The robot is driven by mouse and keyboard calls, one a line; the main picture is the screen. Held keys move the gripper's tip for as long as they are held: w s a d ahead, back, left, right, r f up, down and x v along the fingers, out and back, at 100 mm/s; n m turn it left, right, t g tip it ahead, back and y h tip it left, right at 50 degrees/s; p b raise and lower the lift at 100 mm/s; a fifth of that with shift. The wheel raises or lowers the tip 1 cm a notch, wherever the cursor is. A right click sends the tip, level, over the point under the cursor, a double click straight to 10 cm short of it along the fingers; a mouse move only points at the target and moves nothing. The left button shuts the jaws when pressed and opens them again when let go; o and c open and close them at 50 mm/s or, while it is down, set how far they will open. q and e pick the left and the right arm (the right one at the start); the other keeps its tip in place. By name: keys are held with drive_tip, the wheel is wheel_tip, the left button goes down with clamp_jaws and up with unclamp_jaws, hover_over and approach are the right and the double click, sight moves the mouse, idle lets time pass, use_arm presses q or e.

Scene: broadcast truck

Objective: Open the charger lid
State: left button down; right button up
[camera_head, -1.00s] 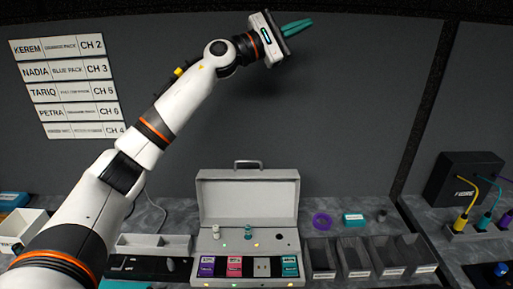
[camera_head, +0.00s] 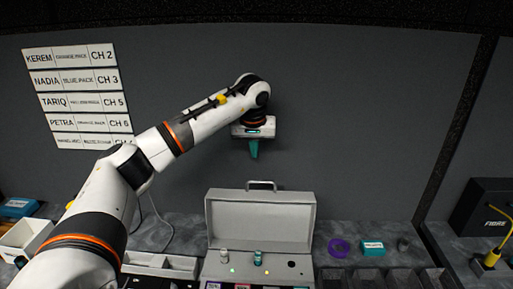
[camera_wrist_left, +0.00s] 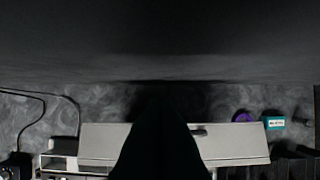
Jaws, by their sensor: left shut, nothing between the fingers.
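The grey charger case stands on the counter in the head view with its lid (camera_head: 262,216) raised upright and a handle on the lid's top edge. In its base are a white-topped and a teal-topped item in round holes, with small lights. My left gripper (camera_head: 254,150) points down above and behind the lid, near the wall, with its teal fingers shut and empty. It is apart from the lid. In the left wrist view the lid (camera_wrist_left: 235,140) shows below, partly hidden by the dark fingers. My right gripper is not in view.
A purple ring (camera_head: 339,247) and a teal labelled box (camera_head: 373,248) lie right of the case. Dark bins (camera_head: 400,279) stand in front of them. A grey open tray (camera_head: 160,264) is at left. A black box (camera_head: 487,212) with cables stands far right.

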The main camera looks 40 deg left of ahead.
use_arm(q)
drive_tip(key=p+x, duration=0.2)
drive_tip(key=x, duration=0.5)
drive_tip(key=s+d+p, duration=0.2)
drive_tip(key=s, duration=0.1)
drive_tip(key=shift+s, duration=0.1)
